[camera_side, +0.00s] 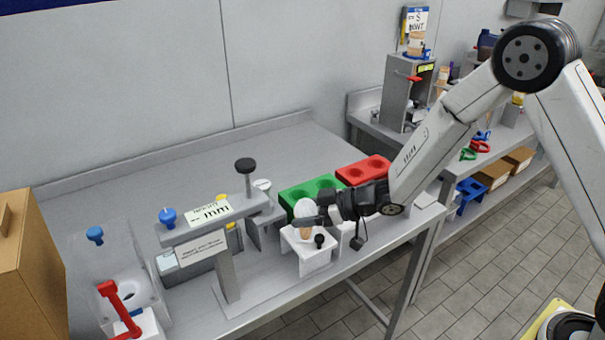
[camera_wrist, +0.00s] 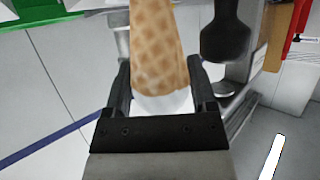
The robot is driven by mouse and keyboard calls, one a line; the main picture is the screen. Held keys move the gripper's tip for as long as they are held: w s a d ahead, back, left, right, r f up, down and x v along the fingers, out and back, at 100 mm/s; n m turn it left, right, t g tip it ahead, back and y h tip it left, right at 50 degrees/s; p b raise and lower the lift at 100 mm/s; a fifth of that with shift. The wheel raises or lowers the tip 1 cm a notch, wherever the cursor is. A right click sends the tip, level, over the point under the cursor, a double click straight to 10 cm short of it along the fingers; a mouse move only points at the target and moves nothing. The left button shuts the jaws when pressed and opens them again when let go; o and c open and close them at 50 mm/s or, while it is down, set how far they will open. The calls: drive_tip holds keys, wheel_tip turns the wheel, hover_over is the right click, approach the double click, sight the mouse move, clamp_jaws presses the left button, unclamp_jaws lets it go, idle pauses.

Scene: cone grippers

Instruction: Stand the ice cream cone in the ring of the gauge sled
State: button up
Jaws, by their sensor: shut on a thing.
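The ice cream cone has a white scoop (camera_side: 304,209) on top and a tan waffle part (camera_side: 305,232) pointing down. My gripper (camera_side: 318,218) is shut on it from the right side. In the wrist view the waffle cone (camera_wrist: 155,45) lies between the two fingers of my gripper (camera_wrist: 163,90). I cannot tell whether the cone's tip is inside a ring; the ring is hidden. A dark knob shape (camera_wrist: 226,38) shows right of the cone in the wrist view.
A grey gauge stand with an mm plate (camera_side: 210,211) rises left of the cone. Green (camera_side: 293,195) and red (camera_side: 354,175) holed blocks stand behind. A red-handled fixture (camera_side: 122,300) is at the bench's left end. The back of the bench is clear.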

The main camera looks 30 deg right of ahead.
drive_tip(key=shift+f, duration=1.25)
drive_tip(key=o, duration=0.8)
drive_tip(key=shift+v, duration=3.9)
drive_tip(key=s+d+m+g+h, duration=0.1)
drive_tip(key=s+d+m+h, duration=0.35)
drive_tip(key=d+h, duration=0.4)
drive_tip(key=s+m+g, duration=0.1)
drive_tip(key=s+g, duration=0.1)
drive_tip(key=s, duration=0.2)
drive_tip(key=s+d+r+m+g, duration=0.1)
drive_tip(key=s+m+g, duration=0.1)
drive_tip(key=s, duration=0.2)
drive_tip(key=s+m+g+h, duration=0.1)
drive_tip(key=s, duration=0.2)
drive_tip(key=shift+s+d+r+m+g, duration=0.2)
drive_tip(key=shift+s+r+m+g, duration=0.05)
drive_tip(key=shift+s+g, duration=0.15)
